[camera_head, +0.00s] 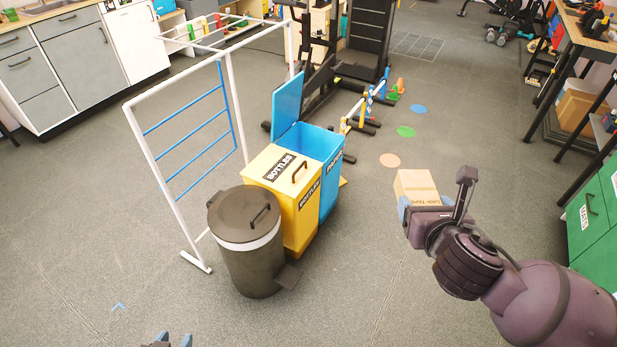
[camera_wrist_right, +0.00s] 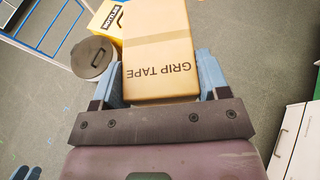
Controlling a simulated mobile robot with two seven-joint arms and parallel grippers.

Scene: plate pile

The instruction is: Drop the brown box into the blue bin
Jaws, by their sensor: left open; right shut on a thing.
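The brown box (camera_head: 416,186) is held in my right gripper (camera_head: 428,203), to the right of the bins and above the floor. In the right wrist view the box (camera_wrist_right: 158,50) reads "GRIP TAPE" and sits between the two blue fingers (camera_wrist_right: 163,84). The blue bin (camera_head: 322,148) stands behind the yellow bin, with its blue lid (camera_head: 287,100) raised and its top open. The box is apart from the bin, to its right. My left gripper (camera_head: 171,341) shows only its fingertips at the bottom edge; they are apart with nothing seen between them.
The yellow bin (camera_head: 302,216) labelled "BOTTLES" is closed. A dark round trash can (camera_head: 252,262) stands in front of it. A white pipe frame (camera_head: 150,150) stands left of the bins. Green drawers (camera_head: 592,215) are at the right. Floor between bins and box is clear.

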